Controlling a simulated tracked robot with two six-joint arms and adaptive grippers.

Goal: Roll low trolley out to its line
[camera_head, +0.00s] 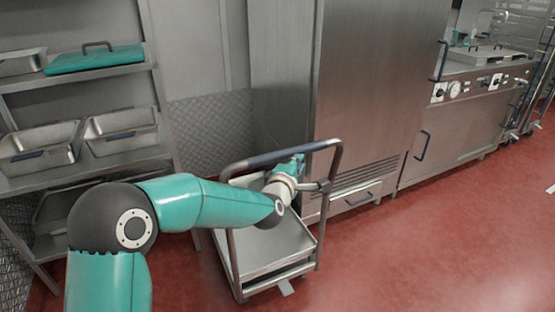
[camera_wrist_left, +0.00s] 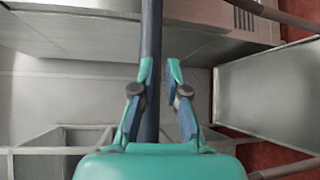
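The low trolley (camera_head: 262,247) stands on the red floor in front of the steel cabinet, a little left of it. It has a flat steel deck and a raised, dark-gripped handle (camera_head: 270,157). My left arm reaches over the deck, and my left gripper (camera_head: 297,160) is at the handle. In the left wrist view the left gripper (camera_wrist_left: 160,72) has its fingers apart. The dark handle bar (camera_wrist_left: 151,30) runs up the picture by the left finger, with a gap to the right finger. I cannot tell whether they touch. My right gripper is not in view.
A steel rack (camera_head: 110,165) with pans and a teal lid (camera_head: 95,60) stands at the left. A tall steel cabinet (camera_head: 365,90) is right behind the trolley. A cooking unit (camera_head: 460,125) stands further right. Red floor (camera_head: 440,240) is clear at the right.

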